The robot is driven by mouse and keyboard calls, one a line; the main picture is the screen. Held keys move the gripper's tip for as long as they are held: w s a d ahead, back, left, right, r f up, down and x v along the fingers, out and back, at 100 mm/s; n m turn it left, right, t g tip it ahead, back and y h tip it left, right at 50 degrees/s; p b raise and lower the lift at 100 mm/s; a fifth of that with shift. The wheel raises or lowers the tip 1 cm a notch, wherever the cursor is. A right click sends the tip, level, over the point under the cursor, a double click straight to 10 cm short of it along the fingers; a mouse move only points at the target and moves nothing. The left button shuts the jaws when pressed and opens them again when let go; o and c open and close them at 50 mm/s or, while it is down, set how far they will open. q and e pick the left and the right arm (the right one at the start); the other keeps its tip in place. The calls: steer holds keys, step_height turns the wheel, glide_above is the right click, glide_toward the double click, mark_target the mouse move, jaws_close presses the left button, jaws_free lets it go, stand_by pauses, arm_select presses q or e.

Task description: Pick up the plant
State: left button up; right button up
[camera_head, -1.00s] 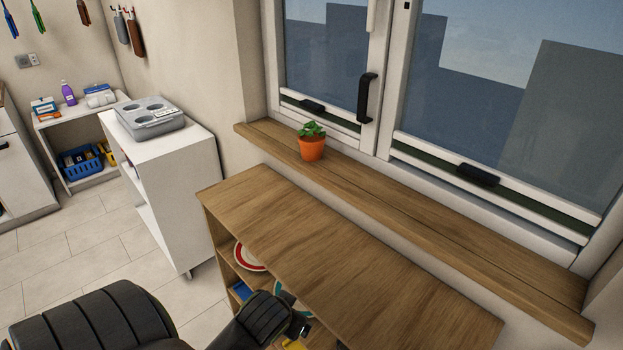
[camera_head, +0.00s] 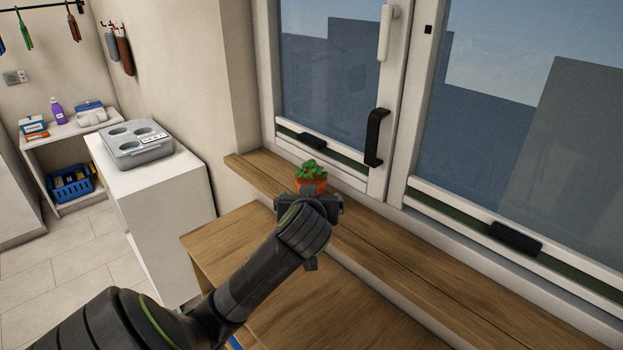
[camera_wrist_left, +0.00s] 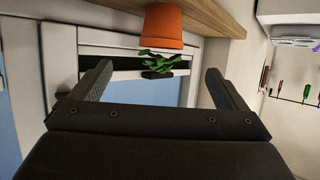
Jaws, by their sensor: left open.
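The plant (camera_head: 311,171) is a small green plant in an orange pot on the wooden window sill. Its pot is partly hidden behind my left gripper (camera_head: 309,200) in the head view. In the left wrist view, which looks upside down, the orange pot (camera_wrist_left: 164,27) stands on the sill with its green leaves pointing down in the picture. My left gripper (camera_wrist_left: 158,85) is open, its two fingers wide apart, with the plant ahead of them and nothing visible held. My right gripper is not in view.
The wooden sill (camera_head: 430,262) runs along under the window, close to the black window handle (camera_head: 377,137). A wooden shelf unit (camera_head: 225,245) stands below the sill. A white cabinet with a grey appliance (camera_head: 137,143) is at the left.

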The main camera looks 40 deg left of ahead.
mark_target(311, 182)
arm_select(q)
steer(key=x, duration=0.9)
steer(key=shift+r+p, duration=0.1)
steer(key=shift+p, duration=0.3)
steer(key=shift+w+a, duration=0.25)
steer(key=shift+w+a+f, duration=0.4)
steer(key=shift+w+a, duration=0.05)
steer(key=p+x, duration=0.1)
steer(key=x, duration=0.2)
steer(key=shift+w+a+f, duration=0.1)
steer(key=shift+w+a, duration=0.05)
steer(key=shift+a, duration=0.15)
steer(key=shift+w+a+f, duration=0.3)
steer(key=shift+w+a, duration=0.05)
steer(key=shift+w, duration=0.1)
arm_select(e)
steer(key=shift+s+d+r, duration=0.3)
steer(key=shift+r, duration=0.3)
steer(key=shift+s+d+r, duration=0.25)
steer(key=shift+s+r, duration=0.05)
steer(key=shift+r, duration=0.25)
